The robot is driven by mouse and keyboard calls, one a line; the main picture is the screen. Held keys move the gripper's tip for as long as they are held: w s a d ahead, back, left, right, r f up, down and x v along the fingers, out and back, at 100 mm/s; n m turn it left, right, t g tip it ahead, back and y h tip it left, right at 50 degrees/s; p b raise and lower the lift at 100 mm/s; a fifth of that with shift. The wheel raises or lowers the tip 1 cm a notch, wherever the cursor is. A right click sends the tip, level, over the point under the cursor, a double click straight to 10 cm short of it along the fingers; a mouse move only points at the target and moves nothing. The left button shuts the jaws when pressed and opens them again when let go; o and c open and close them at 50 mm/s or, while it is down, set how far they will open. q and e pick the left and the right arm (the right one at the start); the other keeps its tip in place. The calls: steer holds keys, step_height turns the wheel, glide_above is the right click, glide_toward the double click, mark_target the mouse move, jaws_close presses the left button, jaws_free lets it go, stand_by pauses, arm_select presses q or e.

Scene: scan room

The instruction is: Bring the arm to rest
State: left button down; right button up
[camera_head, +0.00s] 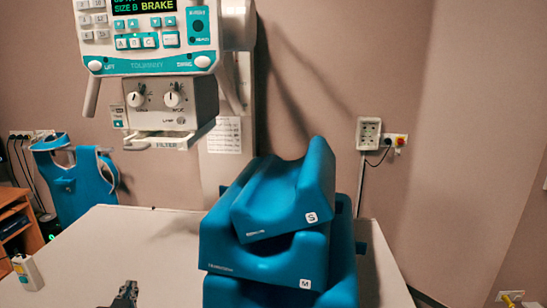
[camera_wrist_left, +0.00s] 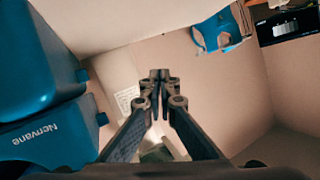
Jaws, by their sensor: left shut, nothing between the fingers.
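My left gripper (camera_head: 125,293) shows at the bottom edge of the head view, low and left of centre, in front of the pale table. In the left wrist view its two fingers (camera_wrist_left: 160,78) meet at the tips with nothing between them. A stack of blue cushions stands to its right: the one marked S (camera_head: 285,195) on top, the one marked M (camera_head: 265,262) beneath, and another partly cut off below. The stack also fills the left side of the left wrist view (camera_wrist_left: 40,60). My right gripper is in neither view.
The pale table top (camera_head: 110,240) is mostly clear left of the stack. A small white device (camera_head: 27,272) stands at its left edge. A console head (camera_head: 150,40) hangs above the table.

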arm_select(q)
steer(key=s+d+f+m+g+h, duration=0.1)
steer(key=s+d+f+g+h, duration=0.1)
steer(key=s+d+f+g, duration=0.65)
steer(key=s+d+f+m+t+h, duration=0.1)
steer(key=s+f, duration=0.4)
steer(key=s, duration=0.8)
steer(key=s+d+f+g+h, duration=0.25)
steer(key=s+d+f, duration=0.35)
steer(key=s, duration=0.4)
step_height(320, 180, down, 29)
steer(key=s+a+g+b, duration=0.2)
steer(key=s+a+f+g+b, duration=0.1)
steer(key=s+a+f, duration=0.1)
steer(key=s+f, duration=1.5)
steer(key=shift+a+m+y, duration=0.35)
steer(key=shift+m, duration=0.05)
